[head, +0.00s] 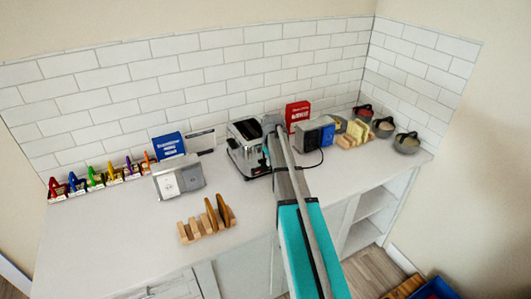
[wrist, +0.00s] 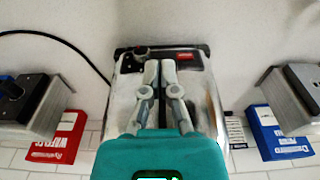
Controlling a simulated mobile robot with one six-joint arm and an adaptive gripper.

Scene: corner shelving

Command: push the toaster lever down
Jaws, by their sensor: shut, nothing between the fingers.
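The silver toaster (head: 244,156) with black trim stands on the counter, left of my arm in the head view. In the wrist view the toaster (wrist: 203,88) fills the middle, with a dark base strip, a dark round knob (wrist: 140,52) and a small red label. My gripper (wrist: 160,66) is shut and empty, its fingertips in front of the toaster's end face. I cannot tell whether they touch it. I cannot make out the lever; the fingers may hide it. In the head view my arm covers the toaster's right side.
A grey-and-blue box (head: 314,134) and a red box (head: 297,114) stand close right of the toaster. A grey two-panel holder (head: 180,180) and a blue box (head: 168,146) are left. A wooden rack (head: 206,224) sits in front. A black cable (wrist: 62,40) lies beside the toaster.

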